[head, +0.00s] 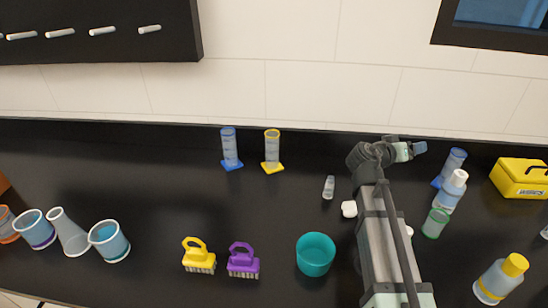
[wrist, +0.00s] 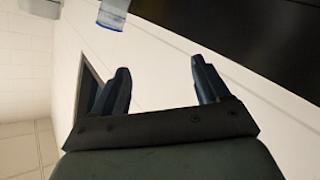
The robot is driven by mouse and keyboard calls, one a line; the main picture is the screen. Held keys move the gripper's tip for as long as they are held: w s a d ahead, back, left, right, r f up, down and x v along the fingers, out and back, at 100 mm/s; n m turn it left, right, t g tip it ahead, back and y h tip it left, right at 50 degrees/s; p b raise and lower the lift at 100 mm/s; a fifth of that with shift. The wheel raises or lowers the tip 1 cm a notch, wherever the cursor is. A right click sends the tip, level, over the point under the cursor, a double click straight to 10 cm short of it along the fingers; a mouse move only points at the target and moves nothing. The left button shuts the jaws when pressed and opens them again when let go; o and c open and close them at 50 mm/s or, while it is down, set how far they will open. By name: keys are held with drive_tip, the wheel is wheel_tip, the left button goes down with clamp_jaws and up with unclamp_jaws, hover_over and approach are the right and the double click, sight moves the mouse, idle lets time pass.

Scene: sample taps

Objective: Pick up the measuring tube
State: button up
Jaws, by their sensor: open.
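Several clear measuring tubes stand on the black bench. One with a blue foot (head: 229,147) and one with a yellow foot (head: 272,150) stand at the back, left of my arm. Another tube with a blue foot (head: 453,165) stands to the right of my gripper (head: 419,148), its lower part partly hidden by a bottle. My gripper is open and empty, held above the bench and apart from that tube. In the wrist view my two fingers (wrist: 160,88) are spread, and a clear rim, probably of a tube (wrist: 112,13), shows at the top edge.
A white-capped bottle (head: 453,192) and a green-rimmed beaker (head: 435,223) stand close to the right tube. A yellow box (head: 521,178) is farther right. A teal cup (head: 315,254), brushes (head: 198,256) and beakers (head: 109,241) stand in front. A wall rises behind the bench.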

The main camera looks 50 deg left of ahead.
drive_tip(key=s+a+n+y, duration=0.4)
drive_tip(key=s+a+n, duration=0.25)
drive_tip(key=n, duration=0.35)
drive_tip(key=n+g+y, duration=0.5)
drive_tip(key=n+y, duration=0.8)
drive_tip(key=n, duration=1.8)
approach(272, 133)
drive_tip(key=x, duration=0.5)
drive_tip(key=shift+w+d, duration=0.1)
drive_tip(key=shift+x, duration=2.55)
drive_tip(key=shift+r, duration=0.1)
drive_tip(key=c, duration=1.3)
